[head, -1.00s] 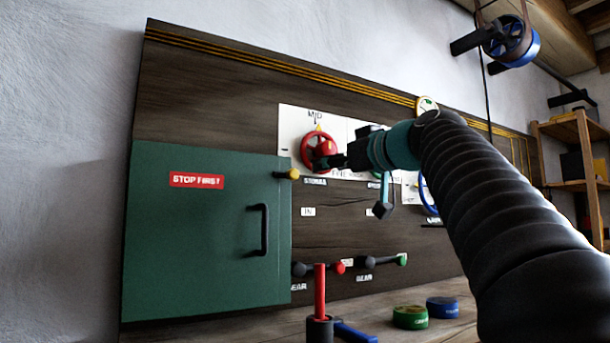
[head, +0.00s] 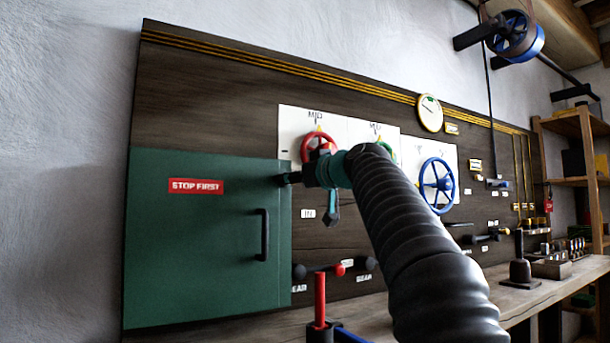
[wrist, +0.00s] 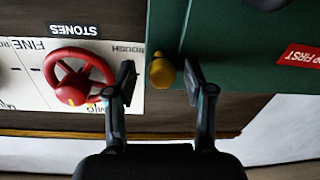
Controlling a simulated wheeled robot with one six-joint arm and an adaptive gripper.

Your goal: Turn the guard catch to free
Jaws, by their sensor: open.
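The guard is a green door (head: 180,250) with a red "STOP FIRST" label and a black handle; it lies closed against the board. Its yellow catch (wrist: 162,70) sits at the door's edge in the wrist view, which is upside down. In the head view my gripper (head: 290,179) covers the catch. My gripper (wrist: 160,84) is open, with one finger on each side of the catch; I cannot tell whether either finger touches it.
A red handwheel (wrist: 75,78) is close beside one finger in the wrist view. A blue handwheel (head: 437,185) and a gauge (head: 429,112) are farther right. Below stand a red lever (head: 320,300) and a wooden bench (head: 510,300).

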